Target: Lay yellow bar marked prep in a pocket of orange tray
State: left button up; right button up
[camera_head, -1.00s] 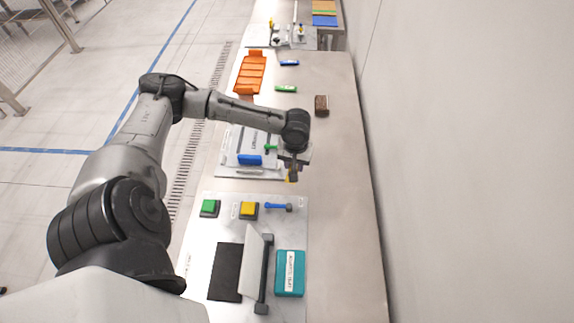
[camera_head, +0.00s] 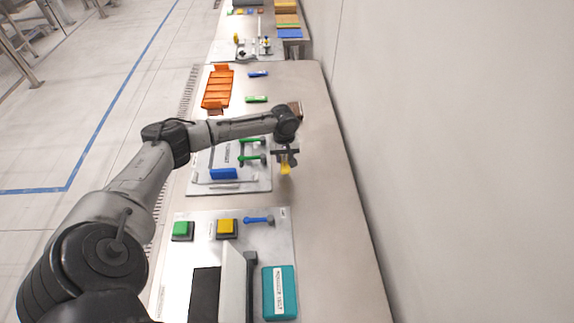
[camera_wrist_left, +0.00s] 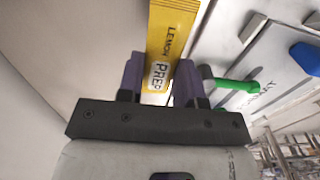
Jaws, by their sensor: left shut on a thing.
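The yellow bar marked prep (camera_wrist_left: 168,42) is held between the two fingers of my left gripper (camera_wrist_left: 158,82), with its label facing the wrist camera. In the head view, the left gripper (camera_head: 285,160) hangs over the bare right part of the table, and the bar's yellow end (camera_head: 285,169) shows below the fingers. The orange tray (camera_head: 230,91) lies further back on the left side of the table, with several pockets across it. The gripper is well apart from the tray. My right gripper is not in view.
A green bar (camera_head: 257,99) and a blue bar (camera_head: 258,74) lie right of the tray. A brown block (camera_head: 297,108) is partly behind my arm. A plate with green handles and a blue block (camera_head: 223,174) is left of the gripper. Nearer are buttons and a teal box (camera_head: 280,292).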

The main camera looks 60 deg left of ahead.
pick_arm(q)
jog(key=shift+w+a+f, duration=0.25)
jog(key=shift+w+f, duration=0.35)
jog(key=shift+w, duration=0.25)
jog(key=shift+f+b, duration=0.75)
jog(key=shift+f, duration=1.25)
jog(key=o, duration=0.9)
notch_tip(320, 180, up, 10)
jog(key=shift+r+p, duration=0.2)
jog(key=shift+p, duration=1.05)
jog(key=shift+o, duration=0.6)
jog(key=shift+r, duration=0.9)
